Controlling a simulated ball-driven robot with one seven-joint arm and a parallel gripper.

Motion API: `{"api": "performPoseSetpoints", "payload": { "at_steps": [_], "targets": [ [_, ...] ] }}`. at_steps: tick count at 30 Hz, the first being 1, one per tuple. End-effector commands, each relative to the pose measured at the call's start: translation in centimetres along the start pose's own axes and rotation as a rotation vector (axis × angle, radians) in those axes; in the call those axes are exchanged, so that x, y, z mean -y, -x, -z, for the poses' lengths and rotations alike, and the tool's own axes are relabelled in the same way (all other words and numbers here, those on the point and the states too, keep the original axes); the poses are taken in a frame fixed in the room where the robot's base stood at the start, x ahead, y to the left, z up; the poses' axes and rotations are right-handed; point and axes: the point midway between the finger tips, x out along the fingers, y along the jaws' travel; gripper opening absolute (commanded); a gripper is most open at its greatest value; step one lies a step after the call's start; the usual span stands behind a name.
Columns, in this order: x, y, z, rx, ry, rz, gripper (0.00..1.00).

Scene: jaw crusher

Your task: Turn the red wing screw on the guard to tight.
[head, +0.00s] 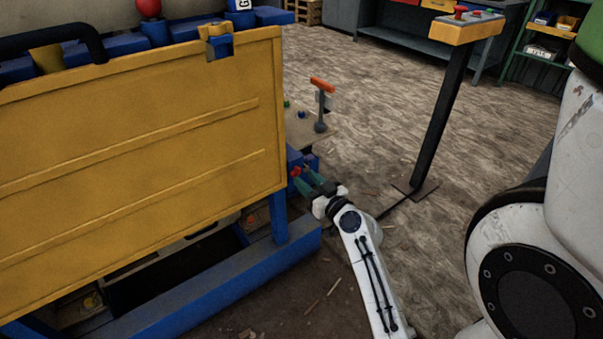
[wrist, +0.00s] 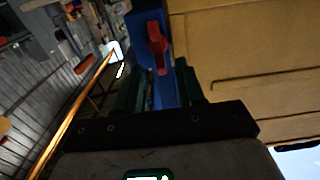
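The red wing screw (wrist: 157,45) stands out from a blue post (wrist: 176,88) in the wrist view. A small red part of it (head: 296,171) shows in the head view beside the right edge of the yellow guard (head: 130,150). My gripper (wrist: 160,75) is open, with its two dark green fingers on either side of the screw's near end. Gaps show between the screw and both fingers, so I see no grip on it. In the head view my gripper (head: 307,183) reaches the blue frame from the right. The screw's threads and seat are hidden.
A yellow control box (head: 465,27) on a dark post stands to the right. An orange-handled lever (head: 321,95) rises behind my gripper. A blue beam (head: 220,285) runs low under the guard. The floor between the lever and the post is mostly clear.

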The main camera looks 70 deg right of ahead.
Motion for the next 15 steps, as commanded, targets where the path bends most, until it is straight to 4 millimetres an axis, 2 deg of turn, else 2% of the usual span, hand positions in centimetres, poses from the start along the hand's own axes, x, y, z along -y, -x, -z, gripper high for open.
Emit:
{"api": "performPoseSetpoints", "payload": {
  "at_steps": [6,15],
  "targets": [
    [0.0,-2.6,0.1,0.0,0.0,0.0,0.38],
    [0.0,-3.2,0.0,0.001,0.0,0.001,0.38]
  ]
}}
